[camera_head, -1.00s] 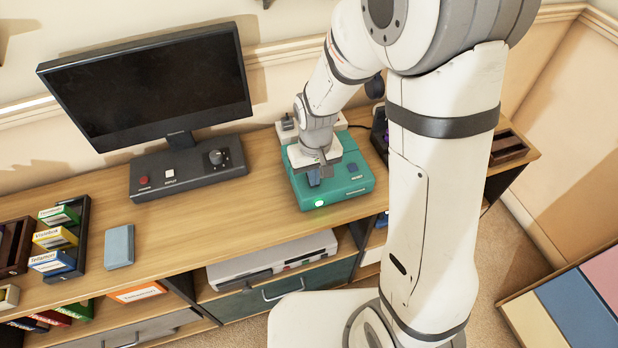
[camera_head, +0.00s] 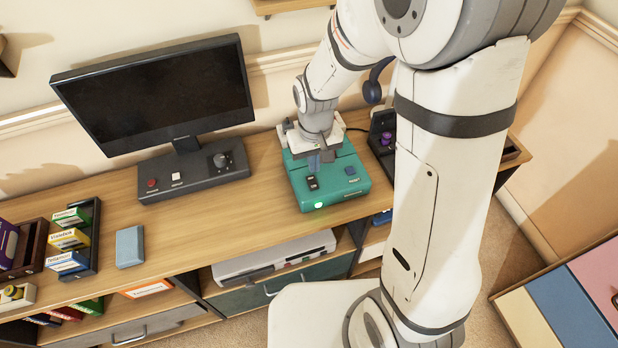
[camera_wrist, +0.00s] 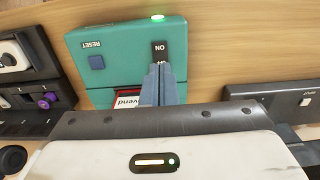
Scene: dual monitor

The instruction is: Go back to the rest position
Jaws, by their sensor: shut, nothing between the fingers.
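My gripper (camera_head: 318,160) is shut and empty. It hangs over the teal console (camera_head: 352,190) on the wooden desk. In the wrist view the closed blue-grey fingertips (camera_wrist: 160,70) are at or just above the black ON switch (camera_wrist: 159,50) of the teal console (camera_wrist: 118,45); I cannot tell whether they touch it. A green light (camera_wrist: 157,17) glows on the console's edge. A blue RESET button (camera_wrist: 97,62) is beside the switch. A red-and-white cartridge (camera_wrist: 128,101) shows partly behind the fingers.
A black monitor (camera_head: 160,90) stands behind a dark control base (camera_head: 195,177) with a knob. A rack of coloured cartridges (camera_head: 72,237) and a blue-grey block (camera_head: 130,246) are at left. A dark device with a purple knob (camera_head: 386,137) stands close right of the console.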

